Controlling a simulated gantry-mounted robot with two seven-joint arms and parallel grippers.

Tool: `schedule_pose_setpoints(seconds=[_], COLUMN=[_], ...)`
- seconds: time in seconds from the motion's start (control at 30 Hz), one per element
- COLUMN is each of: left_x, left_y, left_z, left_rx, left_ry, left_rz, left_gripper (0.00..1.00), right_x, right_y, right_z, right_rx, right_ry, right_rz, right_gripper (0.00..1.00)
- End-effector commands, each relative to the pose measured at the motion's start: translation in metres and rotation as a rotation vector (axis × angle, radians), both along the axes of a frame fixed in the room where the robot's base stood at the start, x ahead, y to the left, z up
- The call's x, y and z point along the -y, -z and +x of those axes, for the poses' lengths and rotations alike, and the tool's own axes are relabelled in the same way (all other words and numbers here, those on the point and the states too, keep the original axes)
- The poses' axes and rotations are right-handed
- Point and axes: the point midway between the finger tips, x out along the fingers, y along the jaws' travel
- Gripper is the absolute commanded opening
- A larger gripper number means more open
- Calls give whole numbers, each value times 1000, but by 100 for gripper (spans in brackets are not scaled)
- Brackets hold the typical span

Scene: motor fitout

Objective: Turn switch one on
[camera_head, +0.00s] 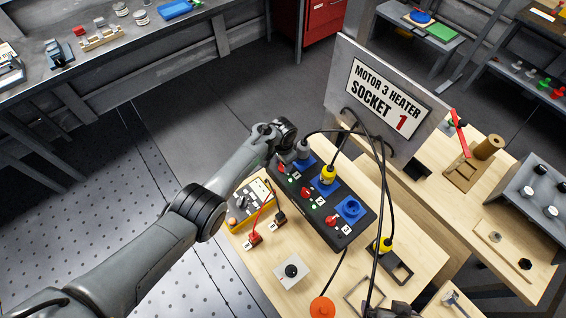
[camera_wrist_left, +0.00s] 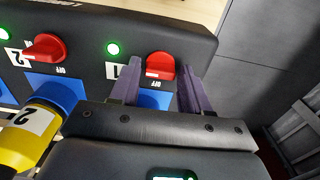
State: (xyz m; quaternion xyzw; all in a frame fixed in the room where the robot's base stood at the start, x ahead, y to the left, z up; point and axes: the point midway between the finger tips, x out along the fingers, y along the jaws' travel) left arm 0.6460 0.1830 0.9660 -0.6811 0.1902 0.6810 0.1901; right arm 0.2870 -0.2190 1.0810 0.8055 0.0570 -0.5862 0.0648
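The black socket box (camera_head: 290,190) has three red rotary switches with blue sockets beside them. Switch one (camera_wrist_left: 160,66) is by the label 1, with OFF marked near it and a lit green lamp (camera_wrist_left: 112,48) to its left. My left gripper (camera_wrist_left: 160,82) is open, its two purple fingers on either side of switch one with a gap visible. In the head view my left gripper (camera_head: 285,150) is at the box's upper end and its fingers are mostly hidden. My right gripper is not clearly seen.
A yellow plug (camera_head: 328,175) stands in socket two, close to my left gripper. Switch two (camera_wrist_left: 45,47) is beside it. Socket three (camera_head: 350,209) is empty. Black cables arch over the box. A sign (camera_head: 385,95) reads "Motor 3 heater socket 1". A yellow meter (camera_head: 240,215) lies left.

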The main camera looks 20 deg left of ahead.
Motion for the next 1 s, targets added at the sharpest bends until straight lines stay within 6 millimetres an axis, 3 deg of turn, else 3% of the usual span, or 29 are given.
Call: schedule_pose_setpoints(seconds=[0.1,0.47,1.0], left_x=[0,0,0], left_y=[0,-5,-86], left_z=[0,0,0], left_rx=[0,1,2], left_ry=[-1,0,-1], left_rz=[0,-1,-1], left_gripper=[62,62,62], right_x=[0,0,-2], right_y=[0,-3,-29], right_z=[0,0,0], right_rx=[0,0,0], right_ry=[-1,1,6], right_rz=[-1,1,8], right_gripper=[100,100,100])
